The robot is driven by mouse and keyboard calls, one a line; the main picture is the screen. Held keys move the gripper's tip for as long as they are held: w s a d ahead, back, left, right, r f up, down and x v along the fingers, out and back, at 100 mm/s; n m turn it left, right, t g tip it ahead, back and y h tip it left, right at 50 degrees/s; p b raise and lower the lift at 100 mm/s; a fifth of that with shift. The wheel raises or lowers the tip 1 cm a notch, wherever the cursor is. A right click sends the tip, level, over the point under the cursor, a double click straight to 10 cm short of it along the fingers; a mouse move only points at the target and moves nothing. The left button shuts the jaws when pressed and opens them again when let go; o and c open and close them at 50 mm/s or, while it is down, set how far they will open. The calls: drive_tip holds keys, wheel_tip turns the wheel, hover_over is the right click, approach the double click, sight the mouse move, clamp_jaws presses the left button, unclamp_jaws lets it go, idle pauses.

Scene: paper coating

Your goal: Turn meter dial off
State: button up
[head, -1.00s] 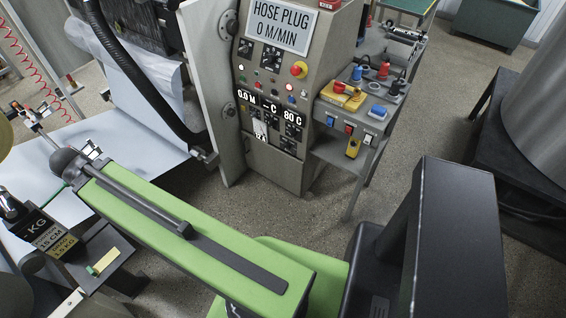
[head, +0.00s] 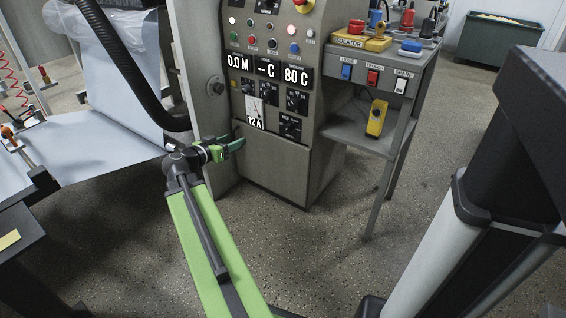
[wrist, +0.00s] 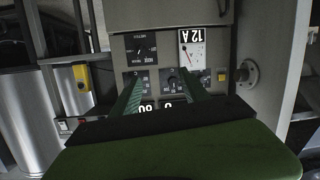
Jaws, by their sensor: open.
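The white meter (head: 254,106) is on the front of the grey control cabinet, with a "12 A" readout below it. In the wrist view, where the panel appears upside down, the meter (wrist: 192,50) is right of centre. A black dial (head: 290,127) sits beside the meter; it also shows in the wrist view (wrist: 141,48). More dials (wrist: 172,82) are close by. My gripper (head: 232,146) is open and empty, in front of the cabinet below the meter. Its green fingers (wrist: 160,76) point at the panel.
A grey side shelf (head: 385,75) with switches and a yellow box stands right of the cabinet. A black hose (head: 125,75) and white sheet material (head: 95,145) are on the left. The speckled floor (head: 310,235) in front is clear.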

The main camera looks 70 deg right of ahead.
drive_tip(key=s+d+f+m+g+h+b, duration=0.1)
drive_tip(key=s+d+f+m+h+b, duration=0.1)
drive_tip(key=s+d+f+b, duration=0.55)
drive_tip(key=b, duration=0.1)
approach(286, 131)
drive_tip(key=shift+h, duration=0.3)
drive_tip(key=x, duration=0.9)
drive_tip(key=shift+w+d+f, duration=0.1)
drive_tip(key=shift+d+f, duration=0.15)
drive_tip(key=shift+d, duration=0.05)
clamp_jaws()
drive_tip(key=shift+a, duration=0.3)
drive_tip(key=shift+d, duration=0.3)
